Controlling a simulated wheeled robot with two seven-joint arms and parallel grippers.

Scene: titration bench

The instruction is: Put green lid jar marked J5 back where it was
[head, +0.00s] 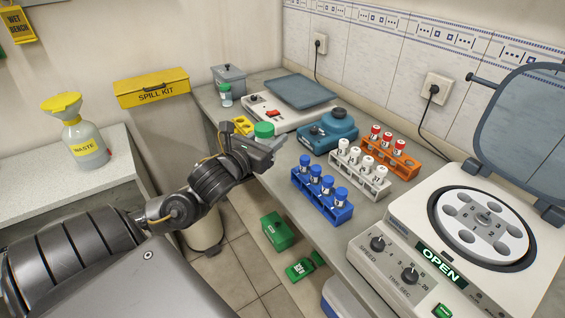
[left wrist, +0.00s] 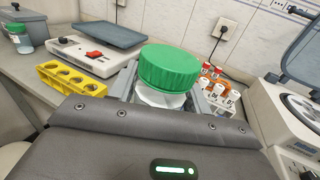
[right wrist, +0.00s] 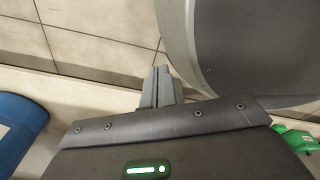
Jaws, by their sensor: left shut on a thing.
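A jar with a wide green lid (head: 264,130) is held in my left gripper (head: 268,150), above the bench's left edge. In the left wrist view the green lid (left wrist: 168,68) fills the space between the fingers, with the pale jar body (left wrist: 160,98) below it. No J5 marking is readable. A second, smaller-looking green-lidded jar (head: 225,94) stands at the far left end of the bench; it also shows in the left wrist view (left wrist: 20,40). My right gripper (right wrist: 157,86) appears only in the right wrist view, its fingers together and empty.
A yellow rack (left wrist: 70,78) with empty holes lies near the held jar. Behind are a white device with a red switch (head: 272,112) and a blue-grey device (head: 328,130). Blue (head: 322,198), white (head: 358,170) and orange (head: 392,157) racks and an open-lidded centrifuge (head: 450,235) stand right.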

